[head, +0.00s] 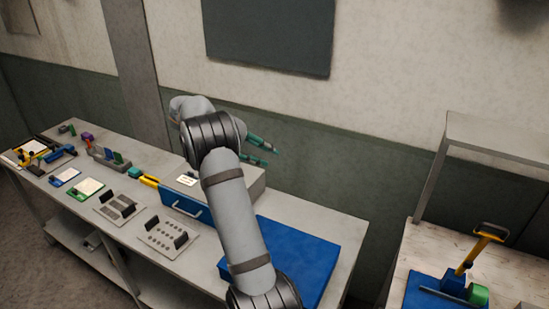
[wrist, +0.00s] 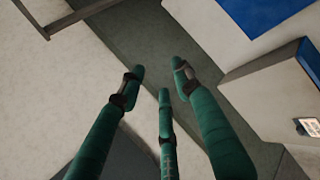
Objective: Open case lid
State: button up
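The case (head: 257,186) is a grey box with a blue front, a handle and a small white label, standing on the long bench. Its lid looks shut, but my arm hides the middle of the case. It also shows at the right of the wrist view (wrist: 265,95), with its blue side and label at the picture's edge. My gripper (head: 271,155) is above and behind the case, near the wall, apart from it. In the wrist view its green fingers (wrist: 160,74) are spread open with nothing between them.
A blue mat (head: 318,252) lies right of the case. Two plates with dark parts (head: 168,238) lie in front of it. Small tools and blocks (head: 105,155) crowd the bench's left end. A second bench (head: 410,262) with a shelf stands at the right.

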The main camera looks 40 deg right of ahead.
jog(key=v, duration=0.5)
jog(key=shift+r, duration=0.1)
jog(key=x, duration=1.1)
jog(key=shift+f, duration=0.3)
jog(key=shift+d, duration=0.1)
